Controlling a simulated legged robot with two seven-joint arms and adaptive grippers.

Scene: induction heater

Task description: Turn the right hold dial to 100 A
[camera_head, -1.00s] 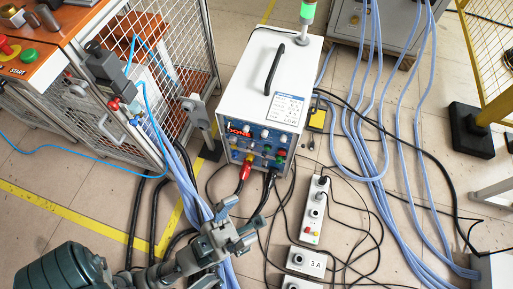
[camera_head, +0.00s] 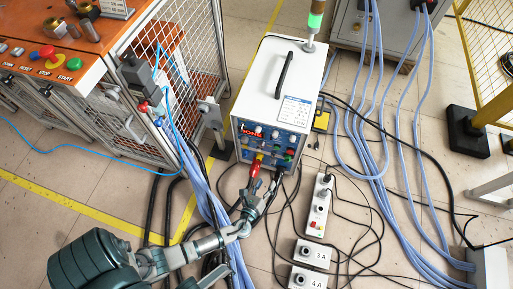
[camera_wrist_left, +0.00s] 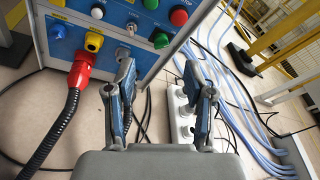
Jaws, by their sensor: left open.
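The induction heater (camera_head: 302,75) is a white box with a blue front panel (camera_head: 266,146) carrying several small knobs and coloured buttons. In the left wrist view the panel (camera_wrist_left: 113,14) is at the top left, with a white knob (camera_wrist_left: 97,13), a grey knob (camera_wrist_left: 131,28) and green and red buttons. I cannot tell which control is the right hold dial; the labels are too small to read. My left gripper (camera_head: 256,197) is open and empty, low in front of the panel. Its two fingers (camera_wrist_left: 166,85) stand apart in the wrist view. My right gripper is not in view.
A red plug (camera_wrist_left: 80,70) with a black cable sticks out of the panel near my left gripper. A white power strip (camera_head: 319,205) lies on the floor to the right. Blue hoses and cables run beside the arm. A mesh cage (camera_head: 185,60) with an orange-topped bench stands left.

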